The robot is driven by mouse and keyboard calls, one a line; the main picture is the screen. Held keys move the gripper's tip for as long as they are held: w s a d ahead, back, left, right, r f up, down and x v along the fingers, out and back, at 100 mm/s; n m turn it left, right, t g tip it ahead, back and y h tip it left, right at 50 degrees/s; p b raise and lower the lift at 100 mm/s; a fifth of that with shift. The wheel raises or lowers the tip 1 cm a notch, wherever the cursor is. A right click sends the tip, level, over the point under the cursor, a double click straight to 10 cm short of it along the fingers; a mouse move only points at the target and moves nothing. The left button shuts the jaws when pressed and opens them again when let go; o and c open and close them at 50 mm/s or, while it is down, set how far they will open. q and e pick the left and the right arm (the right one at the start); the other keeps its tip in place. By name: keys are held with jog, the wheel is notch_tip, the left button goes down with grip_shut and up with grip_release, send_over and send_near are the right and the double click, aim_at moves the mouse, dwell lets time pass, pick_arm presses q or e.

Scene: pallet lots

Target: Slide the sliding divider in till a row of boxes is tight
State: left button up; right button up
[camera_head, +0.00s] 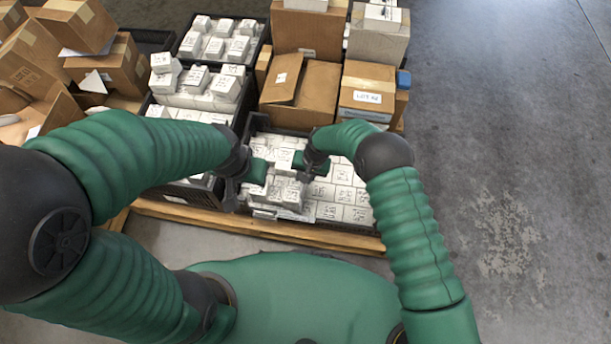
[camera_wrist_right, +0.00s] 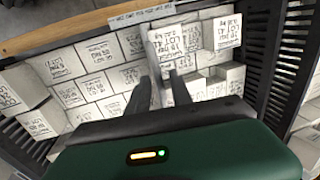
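The black crate (camera_head: 252,122) in front of me holds rows of white labelled boxes (camera_head: 345,195); the boxes also show in the right wrist view (camera_wrist_right: 100,88). A thin grey upright plate (camera_wrist_right: 153,66), which looks like the sliding divider, stands among them in the right wrist view. My right gripper (camera_head: 304,175) reaches down into the crate. Its dark fingers (camera_wrist_right: 160,92) are a little apart with the plate between them; whether both touch it is unclear. My left gripper (camera_head: 232,196) is at the crate's left edge. Its fingertips are too small to read.
A black crate of white boxes (camera_head: 203,84) stands behind to the left, with another behind it (camera_head: 220,42). Cardboard boxes (camera_head: 302,92) stand directly behind. The wooden pallet edge (camera_head: 250,228) runs along the front. The concrete floor (camera_head: 510,160) at right is clear.

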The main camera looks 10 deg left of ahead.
jog(key=shift+o, duration=0.3)
jog(key=shift+r, duration=0.1)
jog(key=d+r+p, duration=0.3)
jog(key=r+p, duration=0.3)
jog(key=r, duration=1)
jog(key=shift+d, duration=0.15)
jog(key=shift+w+r, duration=0.1)
jog(key=shift+r, duration=0.05)
